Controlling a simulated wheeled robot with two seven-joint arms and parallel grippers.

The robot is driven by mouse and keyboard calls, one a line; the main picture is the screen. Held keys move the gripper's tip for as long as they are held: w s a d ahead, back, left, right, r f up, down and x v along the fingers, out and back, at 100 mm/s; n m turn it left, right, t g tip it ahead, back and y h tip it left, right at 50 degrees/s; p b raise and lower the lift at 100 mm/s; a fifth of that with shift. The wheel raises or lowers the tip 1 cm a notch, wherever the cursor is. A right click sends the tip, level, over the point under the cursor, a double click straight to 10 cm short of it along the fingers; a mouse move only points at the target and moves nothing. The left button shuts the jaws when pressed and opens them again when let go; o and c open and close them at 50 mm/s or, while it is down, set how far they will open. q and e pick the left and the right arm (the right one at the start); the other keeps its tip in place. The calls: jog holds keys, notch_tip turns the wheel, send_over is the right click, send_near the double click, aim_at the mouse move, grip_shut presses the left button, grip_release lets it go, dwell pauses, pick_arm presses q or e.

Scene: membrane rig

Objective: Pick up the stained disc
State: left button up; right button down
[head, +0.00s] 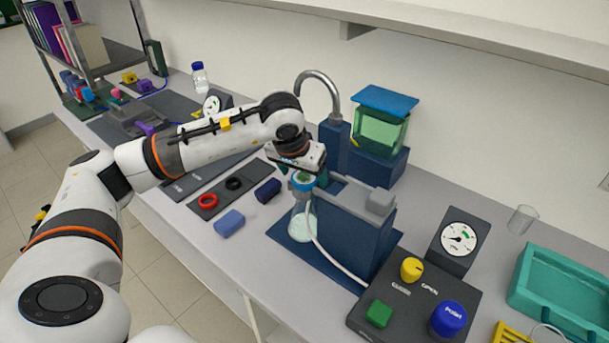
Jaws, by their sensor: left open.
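My left gripper (304,174) is open and points down over the top of the filter holder (303,186) on the blue membrane rig. A small round greenish patch, which looks like the stained disc (303,178), lies on top of the holder between the fingers. The gripper partly hides it, and I cannot tell whether the fingers touch it. A clear flask (302,222) with pale liquid stands below the holder. My right gripper is not in view.
A blue pump block (345,235) stands right of the flask, with a white hose. A control box (408,312) with yellow, green and blue controls is in front. A curved metal tap (318,82) and green tank (380,130) stand behind. Rings and blue blocks lie left.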

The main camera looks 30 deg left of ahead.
pick_arm(q)
jog(key=c, duration=1.1)
